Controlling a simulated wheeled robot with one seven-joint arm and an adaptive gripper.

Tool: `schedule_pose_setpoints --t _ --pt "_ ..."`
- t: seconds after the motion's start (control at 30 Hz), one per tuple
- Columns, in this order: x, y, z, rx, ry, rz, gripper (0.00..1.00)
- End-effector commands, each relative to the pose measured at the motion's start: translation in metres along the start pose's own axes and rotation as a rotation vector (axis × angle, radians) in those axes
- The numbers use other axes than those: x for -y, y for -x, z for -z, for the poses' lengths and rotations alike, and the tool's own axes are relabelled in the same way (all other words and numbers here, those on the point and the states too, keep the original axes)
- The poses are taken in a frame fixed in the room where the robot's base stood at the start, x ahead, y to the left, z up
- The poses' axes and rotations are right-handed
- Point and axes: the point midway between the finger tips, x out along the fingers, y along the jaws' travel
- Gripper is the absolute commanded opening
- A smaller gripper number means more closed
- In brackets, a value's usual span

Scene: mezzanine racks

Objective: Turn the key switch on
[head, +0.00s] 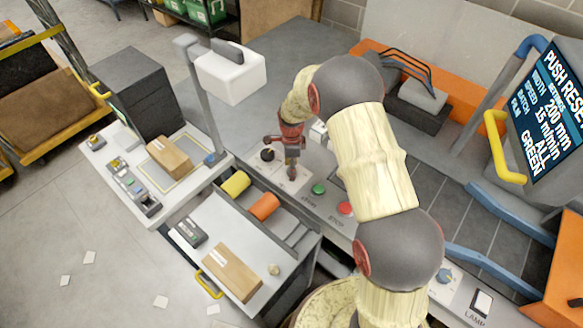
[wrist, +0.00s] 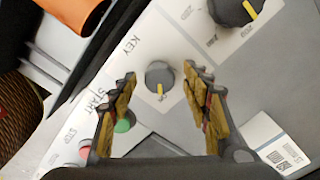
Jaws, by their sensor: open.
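The key switch (wrist: 158,76) is a round dark grey knob with a yellow mark, on a white plate labelled KEY. In the wrist view its yellow mark points down the picture. My gripper (wrist: 161,92) is open, with one finger on each side of the knob in that view. A gap shows between each finger and the knob, and I cannot tell how high the fingers are above it.
A larger black knob (head: 267,155) sits beside my gripper. A green START button (head: 319,189) and a red STOP button (head: 345,208) are close by on the panel.

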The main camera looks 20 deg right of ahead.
Motion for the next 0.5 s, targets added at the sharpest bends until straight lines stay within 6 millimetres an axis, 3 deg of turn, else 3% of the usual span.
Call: schedule_pose_setpoints --t 0.27,0.5 --pt "0.001 0.013 0.0 0.0 0.0 0.002 0.48" --pt "0.001 0.06 0.0 0.001 0.0 0.004 0.48"
